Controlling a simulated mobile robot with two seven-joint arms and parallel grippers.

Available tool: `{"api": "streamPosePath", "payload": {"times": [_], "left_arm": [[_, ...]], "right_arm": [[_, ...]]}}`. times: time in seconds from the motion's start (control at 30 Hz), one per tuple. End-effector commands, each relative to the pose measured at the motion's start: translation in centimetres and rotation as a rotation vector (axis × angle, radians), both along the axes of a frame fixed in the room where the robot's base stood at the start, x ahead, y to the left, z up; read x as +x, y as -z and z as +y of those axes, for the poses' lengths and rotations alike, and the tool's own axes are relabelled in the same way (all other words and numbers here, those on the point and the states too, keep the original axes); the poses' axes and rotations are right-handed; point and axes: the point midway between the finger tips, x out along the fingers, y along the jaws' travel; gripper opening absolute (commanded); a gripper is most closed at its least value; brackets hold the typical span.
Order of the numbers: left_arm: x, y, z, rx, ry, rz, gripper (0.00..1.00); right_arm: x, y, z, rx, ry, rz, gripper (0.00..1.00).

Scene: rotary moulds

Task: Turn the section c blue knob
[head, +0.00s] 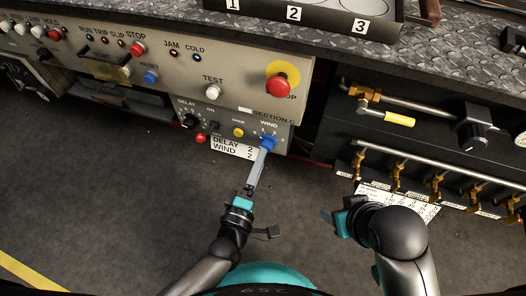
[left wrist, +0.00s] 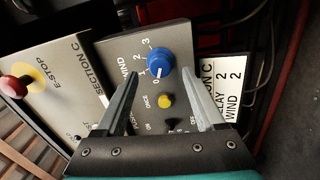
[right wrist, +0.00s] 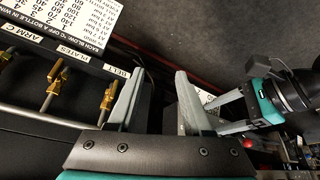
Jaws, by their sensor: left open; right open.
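The blue WIND knob (head: 267,143) is on the grey section C panel (head: 283,138); it shows large in the left wrist view (left wrist: 158,63). Its white mark appears to point at 0 on a 0 to 3 scale. My left gripper (head: 262,152) is open, its fingers reaching toward the knob. In the left wrist view, the knob appears between and just beyond the fingertips (left wrist: 161,78), with gaps on both sides. Whether they touch is unclear. My right gripper (right wrist: 157,78) is open and empty, low at the right in the head view (head: 333,218).
A card (head: 232,149) reads DELAY 2, WIND 2. Close by are a yellow button (left wrist: 166,101), a black DELAY knob (head: 190,121) and a red emergency stop (head: 279,86). Brass valves (head: 358,163) line the right side. The floor below is clear.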

Motion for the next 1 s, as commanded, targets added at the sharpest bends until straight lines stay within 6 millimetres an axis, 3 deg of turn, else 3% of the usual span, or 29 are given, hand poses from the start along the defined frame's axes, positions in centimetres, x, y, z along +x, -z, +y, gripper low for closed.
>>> {"api": "streamPosePath", "payload": {"times": [0.03, 0.3, 0.5, 1.0], "left_arm": [[-1.6, -0.1, 0.5, 0.004, 0.003, 0.007, 0.71], [-7.2, -0.1, 2.3, 0.003, 0.003, 0.007, 0.71], [-10.0, 0.0, 3.2, 0.002, 0.002, 0.005, 0.71], [-10.8, 0.0, 3.5, 0.001, 0.002, 0.003, 0.71]], "right_arm": [[-0.2, 0.1, -0.3, -0.008, 0.006, 0.029, 0.5], [-0.1, 3.5, -0.2, -0.013, 0.003, 0.074, 0.5], [-0.2, 5.0, -0.2, -0.015, 0.002, 0.092, 0.5], [-0.3, 5.5, -0.2, -0.016, 0.001, 0.097, 0.5]]}}
